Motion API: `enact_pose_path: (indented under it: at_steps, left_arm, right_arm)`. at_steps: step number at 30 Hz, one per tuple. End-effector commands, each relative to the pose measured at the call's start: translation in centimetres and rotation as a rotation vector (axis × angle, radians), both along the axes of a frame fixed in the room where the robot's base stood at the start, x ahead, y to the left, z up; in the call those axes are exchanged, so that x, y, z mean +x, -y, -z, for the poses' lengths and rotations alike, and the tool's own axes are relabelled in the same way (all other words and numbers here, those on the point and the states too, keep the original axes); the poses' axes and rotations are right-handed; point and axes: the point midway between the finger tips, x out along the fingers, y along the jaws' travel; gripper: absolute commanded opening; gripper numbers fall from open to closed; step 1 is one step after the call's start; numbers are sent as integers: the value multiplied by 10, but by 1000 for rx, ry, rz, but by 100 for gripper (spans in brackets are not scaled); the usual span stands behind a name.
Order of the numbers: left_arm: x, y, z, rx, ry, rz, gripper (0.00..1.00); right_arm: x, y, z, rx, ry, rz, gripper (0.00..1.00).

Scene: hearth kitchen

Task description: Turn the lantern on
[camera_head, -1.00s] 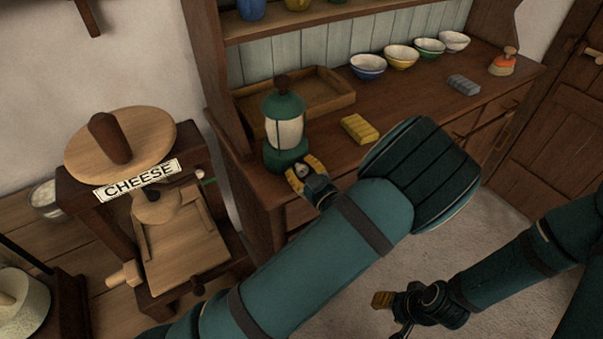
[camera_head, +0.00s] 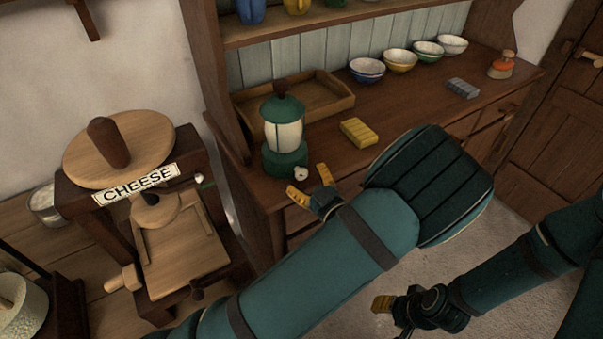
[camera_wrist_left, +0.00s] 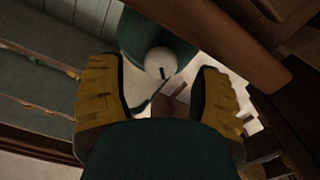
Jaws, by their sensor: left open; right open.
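The green lantern (camera_head: 284,132) with a pale glass body stands upright on the wooden hutch counter. A small white knob (camera_head: 301,174) is on the front of its base. My left gripper (camera_head: 311,183) is open and empty just in front of the knob, with a small gap. In the left wrist view the round knob (camera_wrist_left: 159,62) with a dark line lies ahead, between the two yellow fingers (camera_wrist_left: 160,98), and the green base (camera_wrist_left: 150,32) is behind it. My right gripper (camera_head: 383,304) is at lower right, low over the floor and away from the lantern.
A wooden tray (camera_head: 320,98) is behind the lantern, and a yellow block (camera_head: 359,132) is to its right. Several bowls (camera_head: 400,60), a grey block (camera_head: 462,88) and an orange brush-like item (camera_head: 502,66) are farther right. A cheese press (camera_head: 170,240) stands at left.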

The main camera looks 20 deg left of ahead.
Motion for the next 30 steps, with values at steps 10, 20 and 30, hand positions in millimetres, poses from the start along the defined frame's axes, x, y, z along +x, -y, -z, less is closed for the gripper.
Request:
enact_pose_path:
  at_steps: [10,20,30]
  left_arm:
    - [-42,55,0,-1,-1,3,65]
    - [-57,72,0,1,-1,0,65]
    - [-54,68,-1,7,-11,-16,66]
  right_arm:
    - [0,0,0,0,0,0,47]
    - [0,0,0,0,0,0,47]
    - [0,0,-3,0,-1,0,47]
